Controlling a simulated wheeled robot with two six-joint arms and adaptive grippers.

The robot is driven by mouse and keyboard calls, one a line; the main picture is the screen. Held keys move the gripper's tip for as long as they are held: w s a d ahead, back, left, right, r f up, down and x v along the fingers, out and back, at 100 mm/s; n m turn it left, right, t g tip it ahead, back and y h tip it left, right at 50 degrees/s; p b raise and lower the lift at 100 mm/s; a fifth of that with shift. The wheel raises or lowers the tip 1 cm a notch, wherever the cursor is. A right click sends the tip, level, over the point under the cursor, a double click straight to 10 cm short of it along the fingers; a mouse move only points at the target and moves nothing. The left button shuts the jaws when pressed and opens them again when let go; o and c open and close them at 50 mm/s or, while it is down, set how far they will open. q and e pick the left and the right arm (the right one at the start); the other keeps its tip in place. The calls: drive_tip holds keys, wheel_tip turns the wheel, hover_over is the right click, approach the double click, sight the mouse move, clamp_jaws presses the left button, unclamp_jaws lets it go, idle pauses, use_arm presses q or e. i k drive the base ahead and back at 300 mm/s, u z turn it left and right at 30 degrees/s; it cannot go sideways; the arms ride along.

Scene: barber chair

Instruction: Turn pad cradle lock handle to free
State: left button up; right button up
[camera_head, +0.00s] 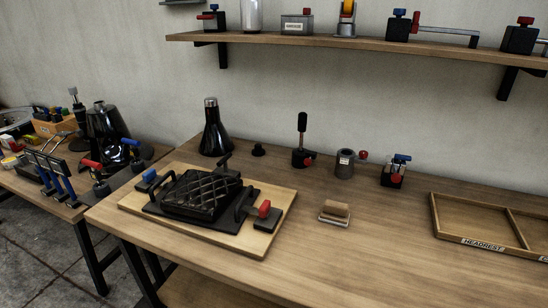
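A black quilted pad (203,193) lies in a dark cradle on a light wooden board (150,217) on the workbench. A black block with a red handle (264,209) stands at the board's right side. A smaller block with a blue handle (150,176) is at its left side. A black lever (225,161) sticks up behind the pad. No label shows which of these is the cradle lock handle, and I cannot tell its setting. Neither of my grippers is in view.
Behind the board stand a black flask (211,130), an upright lever (302,140), a grey cylinder (345,163) and a red-and-blue fixture (396,171). A brush-like block (335,212) lies right of the board. A "HEADREST" tray (470,240) is at right. The front bench is clear.

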sight(223, 162)
drive_tip(key=z, duration=3.95)
drive_tip(key=k, duration=2.95)
drive_tip(key=u, duration=0.25)
